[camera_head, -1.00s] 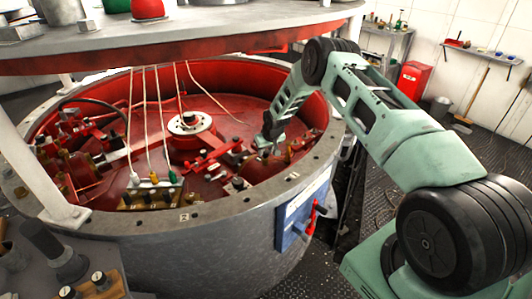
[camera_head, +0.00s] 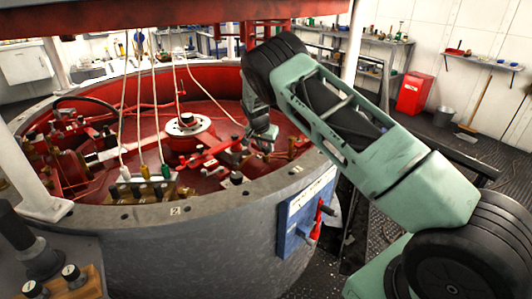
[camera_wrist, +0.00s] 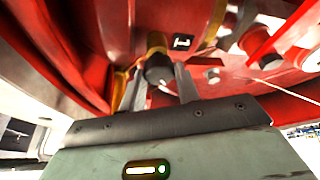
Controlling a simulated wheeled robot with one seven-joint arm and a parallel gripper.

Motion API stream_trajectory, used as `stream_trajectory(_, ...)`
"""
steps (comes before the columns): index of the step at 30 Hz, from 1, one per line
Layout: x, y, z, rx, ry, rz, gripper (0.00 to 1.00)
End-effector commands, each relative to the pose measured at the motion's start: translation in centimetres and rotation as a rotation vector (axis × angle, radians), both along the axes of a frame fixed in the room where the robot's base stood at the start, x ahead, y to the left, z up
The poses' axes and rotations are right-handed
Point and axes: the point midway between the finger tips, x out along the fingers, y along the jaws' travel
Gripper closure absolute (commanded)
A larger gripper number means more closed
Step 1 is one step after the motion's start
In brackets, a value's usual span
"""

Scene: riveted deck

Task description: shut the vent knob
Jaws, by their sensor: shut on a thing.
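My gripper (camera_head: 264,140) reaches over the rim into the open round vessel (camera_head: 215,212), near the right part of its red interior. In the wrist view, its two grey fingers (camera_wrist: 158,88) stand on either side of a dark round knob (camera_wrist: 158,70), shut on it. The knob sits on a short brass-coloured stem (camera_wrist: 156,42) against the red surface. A small dark plate marked "1" (camera_wrist: 183,42) is beside it. In the head view the knob is too small and covered to make out.
Red pipes and valves (camera_head: 205,155) crowd the vessel around my gripper. A blue panel with a red handle (camera_head: 305,215) is on the vessel's outer wall. Cables (camera_head: 157,90) hang into the vessel. A red cabinet (camera_head: 412,92) stands by the back wall.

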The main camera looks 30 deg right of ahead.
Motion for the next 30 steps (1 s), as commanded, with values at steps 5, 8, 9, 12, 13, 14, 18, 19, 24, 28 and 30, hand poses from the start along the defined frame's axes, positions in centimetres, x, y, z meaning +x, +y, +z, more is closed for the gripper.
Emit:
stream_trajectory(5,0.18,0.14,-0.45,-0.002,0.000,-0.162,0.91)
stream_trajectory(8,0.24,0.12,-0.37,-0.001,-0.002,-0.250,0.91)
stream_trajectory(9,0.24,0.12,-0.34,-0.001,-0.001,-0.282,0.91)
stream_trajectory(12,0.25,0.11,-0.34,-0.001,0.000,-0.356,0.91)
stream_trajectory(13,0.29,0.11,-0.31,0.000,-0.001,-0.377,0.91)
stream_trajectory(14,0.28,0.12,-0.29,-0.001,0.000,-0.394,0.91)
stream_trajectory(18,0.30,0.12,-0.21,0.000,0.000,-0.470,0.91)
stream_trajectory(19,0.32,0.11,-0.19,0.000,0.000,-0.483,0.91)
stream_trajectory(24,0.31,0.11,-0.15,0.001,0.001,-0.536,0.91)
stream_trajectory(28,0.33,0.14,-0.11,0.001,0.001,-0.555,0.91)
stream_trajectory(30,0.32,0.13,-0.10,0.001,0.001,-0.561,0.91)
